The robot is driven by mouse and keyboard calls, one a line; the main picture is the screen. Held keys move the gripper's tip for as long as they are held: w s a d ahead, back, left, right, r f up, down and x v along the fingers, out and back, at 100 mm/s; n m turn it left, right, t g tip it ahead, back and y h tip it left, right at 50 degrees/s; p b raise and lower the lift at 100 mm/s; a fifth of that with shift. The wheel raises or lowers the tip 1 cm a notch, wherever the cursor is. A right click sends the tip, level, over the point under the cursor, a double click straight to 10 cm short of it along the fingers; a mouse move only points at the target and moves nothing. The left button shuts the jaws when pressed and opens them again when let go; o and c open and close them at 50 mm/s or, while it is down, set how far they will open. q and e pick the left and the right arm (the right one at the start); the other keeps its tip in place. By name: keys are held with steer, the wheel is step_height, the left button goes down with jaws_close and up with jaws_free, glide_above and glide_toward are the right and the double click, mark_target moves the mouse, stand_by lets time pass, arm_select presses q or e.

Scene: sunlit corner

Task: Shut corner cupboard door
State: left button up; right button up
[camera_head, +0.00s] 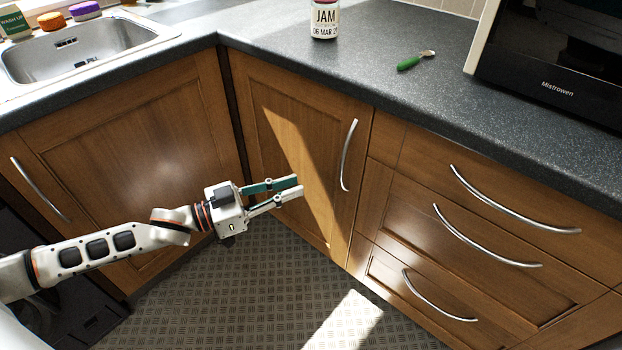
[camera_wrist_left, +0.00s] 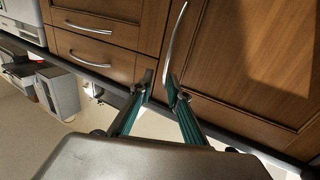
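The brown wooden corner cupboard door (camera_head: 290,130) stands right of the inner corner in the head view, with a curved metal handle (camera_head: 347,156) near its right edge. It looks flush with the drawer fronts beside it; I see no clear gap there. My left gripper (camera_head: 301,186) is in front of the door's lower part, left of the handle, with its fingertips a little apart and nothing between them. In the left wrist view, the fingertips (camera_wrist_left: 160,80) overlap the handle's end (camera_wrist_left: 168,68) in the picture; contact cannot be told. My right gripper is out of view.
Drawers (camera_head: 470,205) with curved handles lie to the right, and a sink cupboard door (camera_head: 130,150) to the left. A jam jar (camera_head: 325,20), a green-handled utensil (camera_head: 415,61) and a black appliance (camera_head: 560,60) are on the worktop. The patterned floor (camera_head: 240,290) is clear.

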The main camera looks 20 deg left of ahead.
arm_select(q)
steer(key=v, duration=0.6)
steer(key=shift+a, duration=0.1)
stand_by(0.4)
